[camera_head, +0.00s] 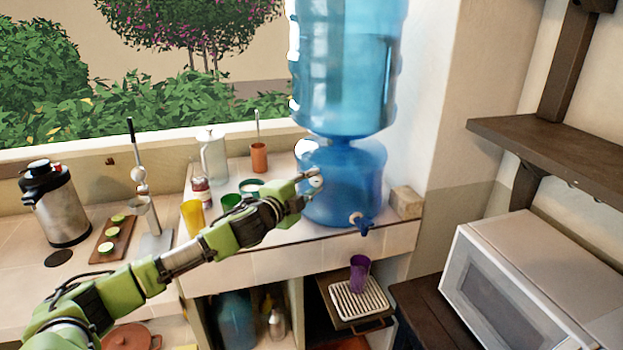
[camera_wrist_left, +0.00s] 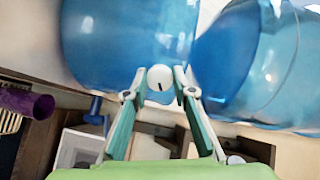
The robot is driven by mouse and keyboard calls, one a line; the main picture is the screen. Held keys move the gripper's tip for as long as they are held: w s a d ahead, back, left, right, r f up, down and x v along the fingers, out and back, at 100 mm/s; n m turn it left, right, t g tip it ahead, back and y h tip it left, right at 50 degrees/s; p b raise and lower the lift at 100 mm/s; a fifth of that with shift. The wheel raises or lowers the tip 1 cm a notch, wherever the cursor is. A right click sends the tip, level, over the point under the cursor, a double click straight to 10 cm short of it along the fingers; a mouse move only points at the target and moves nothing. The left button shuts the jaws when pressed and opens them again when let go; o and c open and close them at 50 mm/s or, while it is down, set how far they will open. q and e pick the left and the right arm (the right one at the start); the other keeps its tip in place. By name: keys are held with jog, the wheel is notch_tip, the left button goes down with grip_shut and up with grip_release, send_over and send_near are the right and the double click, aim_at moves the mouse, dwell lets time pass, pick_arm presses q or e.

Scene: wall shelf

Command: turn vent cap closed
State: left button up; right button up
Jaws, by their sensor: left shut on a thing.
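The vent cap (camera_wrist_left: 159,76) is a small white round knob with a short dark mark, on the side of the blue water dispenser base (camera_wrist_left: 110,45). My left gripper (camera_wrist_left: 160,86) has one finger on each side of the cap and is shut on it. A large clear blue bottle (camera_head: 345,70) stands upside down on the base. My right gripper is not in view.
A blue tap (camera_head: 361,222) sticks out low on the base. A wooden block (camera_head: 405,202) is right of the base. A purple cup (camera_head: 358,273) on a drip tray and a microwave (camera_head: 520,285) are lower right.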

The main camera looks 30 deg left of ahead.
pick_arm(q)
jog(key=m+p, duration=0.1)
jog(key=m, duration=0.2)
jog(key=shift+d+m+y, duration=0.1)
jog(key=shift+m+y, duration=0.2)
jog(key=shift+m+p, duration=0.3)
jog(key=o, duration=1.1)
jog(key=s+d+r, duration=0.1)
jog(key=s, duration=1)
jog(key=shift+s, duration=0.4)
jog(key=shift+r, duration=0.15)
